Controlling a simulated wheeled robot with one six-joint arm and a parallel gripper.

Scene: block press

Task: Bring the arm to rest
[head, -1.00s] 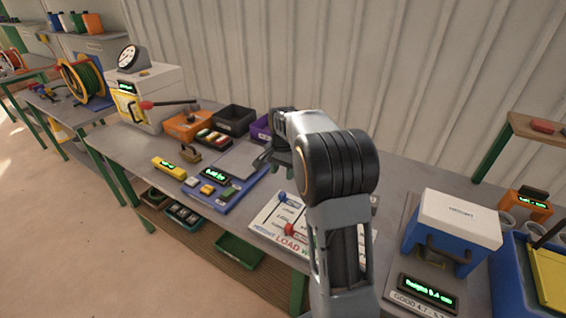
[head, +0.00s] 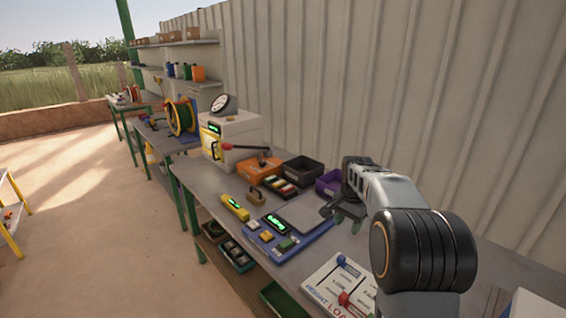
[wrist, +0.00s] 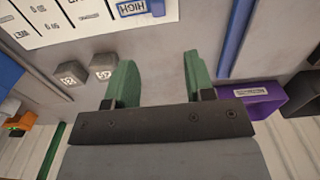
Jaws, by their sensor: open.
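My gripper (head: 345,217) hangs over the workbench (head: 216,183), at the end of my raised and bent arm. In the wrist view its two green fingers (wrist: 158,68) stand wide apart with nothing between them. It is open and empty, above bare grey bench top. In the head view the gripper is beside the purple bin (head: 328,183) and above the right end of the blue scale tray (head: 290,250). My forearm hides part of the bench at right.
A white-and-red lettered board (head: 335,285) with blue and red knobs lies in front. Two small grey weights (wrist: 70,73) stand near the gripper. A black bin (head: 302,170), an orange bin (head: 258,170) and the press (head: 232,140) stand farther left. A corrugated wall (head: 420,100) closes the back.

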